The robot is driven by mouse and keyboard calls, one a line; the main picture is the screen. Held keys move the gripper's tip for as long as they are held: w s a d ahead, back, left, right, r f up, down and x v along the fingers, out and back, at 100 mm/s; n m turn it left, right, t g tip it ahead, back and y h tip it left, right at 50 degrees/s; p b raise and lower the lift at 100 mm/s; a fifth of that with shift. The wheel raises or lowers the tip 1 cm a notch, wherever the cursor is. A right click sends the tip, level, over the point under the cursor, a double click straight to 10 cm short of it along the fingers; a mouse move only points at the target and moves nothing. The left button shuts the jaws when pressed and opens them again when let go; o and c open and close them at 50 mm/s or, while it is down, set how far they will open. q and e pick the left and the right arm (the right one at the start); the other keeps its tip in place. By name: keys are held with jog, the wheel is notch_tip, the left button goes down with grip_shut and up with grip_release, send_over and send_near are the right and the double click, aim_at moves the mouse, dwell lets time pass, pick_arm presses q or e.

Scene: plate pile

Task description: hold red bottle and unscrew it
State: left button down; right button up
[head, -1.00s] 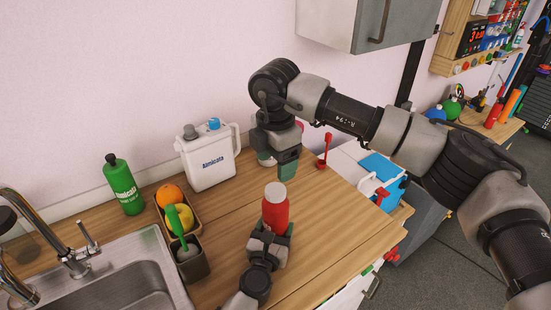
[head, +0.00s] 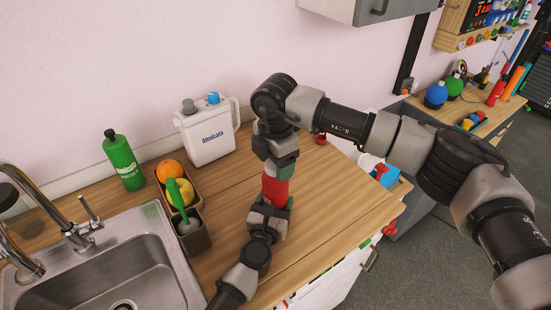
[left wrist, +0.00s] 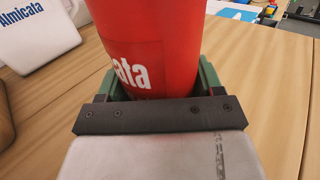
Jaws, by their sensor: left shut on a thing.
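The red bottle (head: 275,190) stands upright over the wooden counter in the head view, and its red side with white lettering fills the middle of the left wrist view (left wrist: 150,45). My left gripper (head: 270,207) is shut around its lower part, with green finger pads on both sides in the left wrist view (left wrist: 158,84). My right gripper (head: 280,170) points down directly over the bottle's top, its fingers at the cap. The cap is hidden by that gripper, so I cannot tell whether the fingers are closed on it.
A white jug (head: 207,133) stands behind. A green bottle (head: 123,160) and a container with fruit (head: 181,187) and a green-handled brush are at left, beside the sink (head: 118,265). The counter (head: 330,205) right of the bottle is clear.

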jog(key=c, duration=0.8)
jog(key=n, duration=1.2)
jog(key=shift+r, duration=0.1)
jog(key=n, duration=2.2)
jog(key=shift+n, duration=0.3)
jog(key=n, duration=0.3)
jog(key=shift+n, duration=0.4)
jog(key=n, duration=0.4)
jog(key=shift+n, duration=0.3)
jog(key=shift+r, duration=0.3)
jog(key=shift+r, duration=0.85)
